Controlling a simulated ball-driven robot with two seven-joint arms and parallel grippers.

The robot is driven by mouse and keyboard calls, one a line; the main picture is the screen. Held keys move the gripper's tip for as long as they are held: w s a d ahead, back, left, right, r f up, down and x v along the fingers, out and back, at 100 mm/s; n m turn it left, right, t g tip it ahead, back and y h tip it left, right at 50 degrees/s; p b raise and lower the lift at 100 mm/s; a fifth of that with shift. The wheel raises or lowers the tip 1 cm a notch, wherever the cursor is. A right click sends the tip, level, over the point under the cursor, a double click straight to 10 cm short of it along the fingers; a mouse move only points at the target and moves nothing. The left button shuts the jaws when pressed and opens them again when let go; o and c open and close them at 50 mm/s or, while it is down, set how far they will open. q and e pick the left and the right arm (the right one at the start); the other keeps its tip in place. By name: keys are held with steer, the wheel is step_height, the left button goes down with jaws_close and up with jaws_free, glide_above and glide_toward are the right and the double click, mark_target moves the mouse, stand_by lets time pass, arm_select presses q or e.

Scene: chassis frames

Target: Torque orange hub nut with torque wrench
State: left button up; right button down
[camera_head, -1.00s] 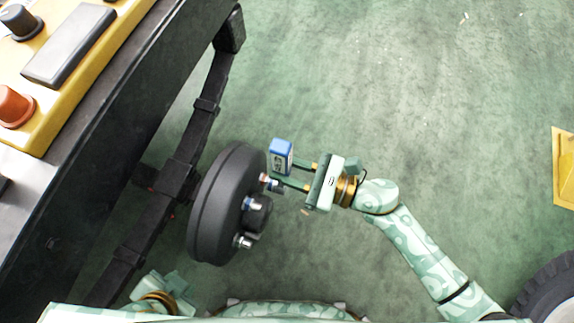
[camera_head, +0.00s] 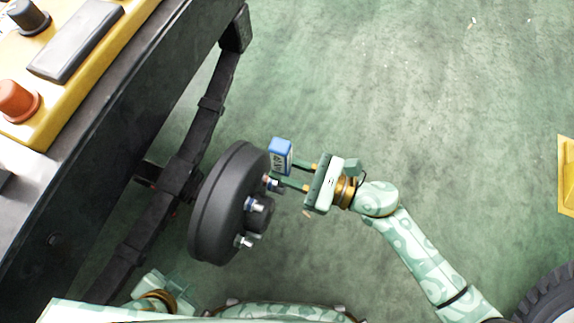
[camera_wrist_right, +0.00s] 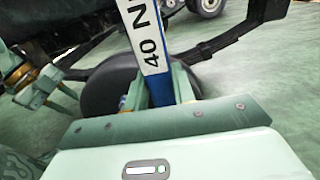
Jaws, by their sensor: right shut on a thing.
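Several metal studs or nuts stick out of the hub face; one nut (camera_head: 273,183) is close to my right fingers. Which nut is orange I cannot tell; the wrench's working end is hidden. My left gripper (camera_wrist_right: 58,97) looks open and empty in the right wrist view.
A dark beam (camera_head: 190,150) runs behind the hub. A black bench edge (camera_head: 120,120) with a yellow control box (camera_head: 75,85) fills the upper left. A tyre (camera_head: 550,290) is at the lower right.

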steer(key=shift+w+a+r, duration=0.1)
steer(key=shift+w+a, duration=0.05)
steer(key=shift+a, duration=0.4)
stand_by(0.9)
steer(key=shift+w+d+f+m, duration=0.1)
steer(key=shift+w+d+m, duration=0.15)
steer(key=shift+w+m, duration=0.5)
steer(key=shift+w+d+f+m, duration=0.1)
steer(key=shift+w+d+m, duration=0.1)
steer(key=shift+w+m, duration=0.5)
steer(key=shift+w, duration=0.1)
steer(key=shift+w+d+f+m, duration=0.2)
steer(key=shift+w+m, duration=0.25)
steer(key=shift+m, duration=0.1)
steer(key=shift+s+a+r+n+b, duration=0.15)
steer(key=shift+s+a+n+b, duration=0.1)
steer(key=shift+s+n, duration=0.35)
steer(key=shift+s+a+r+n+b, duration=0.1)
steer(key=shift+s+n+b, duration=0.1)
steer(key=shift+s+n, duration=0.4)
